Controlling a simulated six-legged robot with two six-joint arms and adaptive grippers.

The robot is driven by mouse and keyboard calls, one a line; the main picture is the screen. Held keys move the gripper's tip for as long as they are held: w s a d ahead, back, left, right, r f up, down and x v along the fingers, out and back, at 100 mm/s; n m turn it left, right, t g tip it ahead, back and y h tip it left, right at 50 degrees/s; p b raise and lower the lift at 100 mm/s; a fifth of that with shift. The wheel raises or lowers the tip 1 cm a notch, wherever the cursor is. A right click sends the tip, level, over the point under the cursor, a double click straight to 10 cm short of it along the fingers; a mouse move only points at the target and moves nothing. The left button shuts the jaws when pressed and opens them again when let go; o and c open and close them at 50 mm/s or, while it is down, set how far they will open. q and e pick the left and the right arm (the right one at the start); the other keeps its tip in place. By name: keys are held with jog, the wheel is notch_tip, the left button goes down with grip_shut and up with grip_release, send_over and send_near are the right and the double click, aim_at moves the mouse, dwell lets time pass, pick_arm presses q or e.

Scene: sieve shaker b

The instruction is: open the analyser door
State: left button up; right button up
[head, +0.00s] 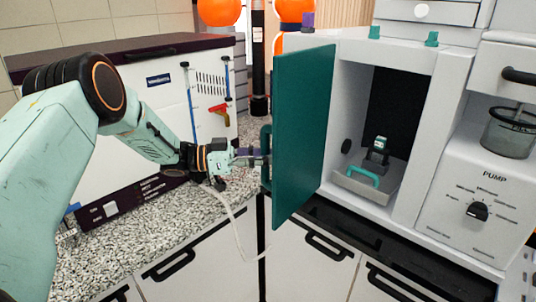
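The teal analyser door (304,135) stands swung wide open, hinged beside the white analyser (408,160). Its interior shows, with a grey tray (368,190) and a small teal handle inside. The door's teal handle (266,176) is on the door's outer, left-facing side. My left gripper (262,157) reaches it from the left, and its fingers look close together around the handle. The fingertips are small and partly hidden there. My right gripper is not in view.
A white cabinet-like machine (180,90) with a dark top stands behind my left arm. A pump unit (480,190) with a knob and a beaker is at the right. The speckled counter (160,240) is mostly clear; a pale cable (232,222) hangs over its edge. Drawers are below.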

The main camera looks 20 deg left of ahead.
pick_arm(q)
jog(key=shift+o, duration=1.4)
jog(key=shift+s+a+r, duration=0.2)
jog(key=shift+o, duration=0.3)
jog(key=shift+w+d+f, duration=0.1)
jog(key=shift+w+d, duration=0.1)
jog(key=shift+w, duration=0.25)
jog(key=v, duration=1.2)
jog(key=shift+s, duration=0.2)
jog(key=shift+w, duration=0.2)
